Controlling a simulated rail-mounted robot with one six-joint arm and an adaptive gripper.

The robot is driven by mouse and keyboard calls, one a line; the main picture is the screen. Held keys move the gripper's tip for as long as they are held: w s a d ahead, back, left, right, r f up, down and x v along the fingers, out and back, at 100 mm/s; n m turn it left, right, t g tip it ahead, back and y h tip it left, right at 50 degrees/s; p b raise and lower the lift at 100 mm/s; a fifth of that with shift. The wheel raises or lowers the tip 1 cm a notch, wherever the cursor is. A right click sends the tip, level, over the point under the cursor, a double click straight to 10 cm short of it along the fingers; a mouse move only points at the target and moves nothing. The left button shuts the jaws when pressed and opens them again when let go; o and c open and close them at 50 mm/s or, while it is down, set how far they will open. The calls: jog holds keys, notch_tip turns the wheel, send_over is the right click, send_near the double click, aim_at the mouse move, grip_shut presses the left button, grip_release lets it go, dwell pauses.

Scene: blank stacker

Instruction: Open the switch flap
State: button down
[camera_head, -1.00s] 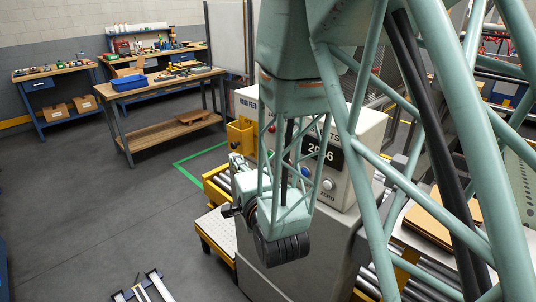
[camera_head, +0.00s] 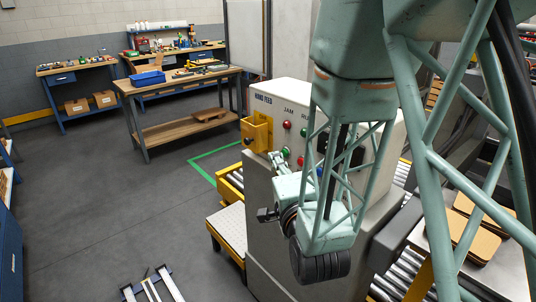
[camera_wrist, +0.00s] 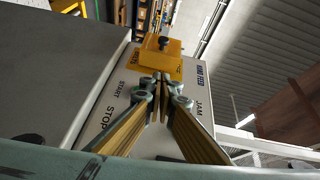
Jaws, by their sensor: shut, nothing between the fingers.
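A yellow box (camera_head: 257,132) under the words HAND FEED sits at the left end of the control console; I take it to be the switch flap. In the wrist view the yellow flap (camera_wrist: 148,64) has a dark knob on its upper face. It looks closed, though I cannot tell for sure. My gripper (camera_wrist: 161,80) is shut and empty, its fingertips overlapping the flap's lower edge in that view. I cannot tell whether they touch it. In the head view my gripper (camera_head: 277,160) is small, below and right of the box, partly hidden by my arm.
The console (camera_head: 290,95) carries red and green buttons, with START, STOP and JAM labels in the wrist view. My arm hides much of its front. A roller conveyor (camera_head: 232,184) and a white-topped step (camera_head: 228,228) stand beside it. The floor (camera_head: 90,210) at left is open.

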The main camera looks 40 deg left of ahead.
aim_at(254, 139)
jog(key=x, duration=0.5)
jog(key=b+x, duration=0.1)
jog(key=x, duration=0.4)
jog(key=shift+s+a+f, duration=0.15)
jog(key=shift+s+a, duration=0.05)
jog(key=shift+s, duration=0.05)
jog(key=shift+s+a+f+b, duration=0.1)
jog(key=shift+s+a+b, duration=0.1)
jog(key=shift+s+a, duration=0.4)
jog(key=shift+s+a+b, duration=0.15)
jog(key=shift+s+a, duration=0.2)
jog(key=shift+a, duration=0.4)
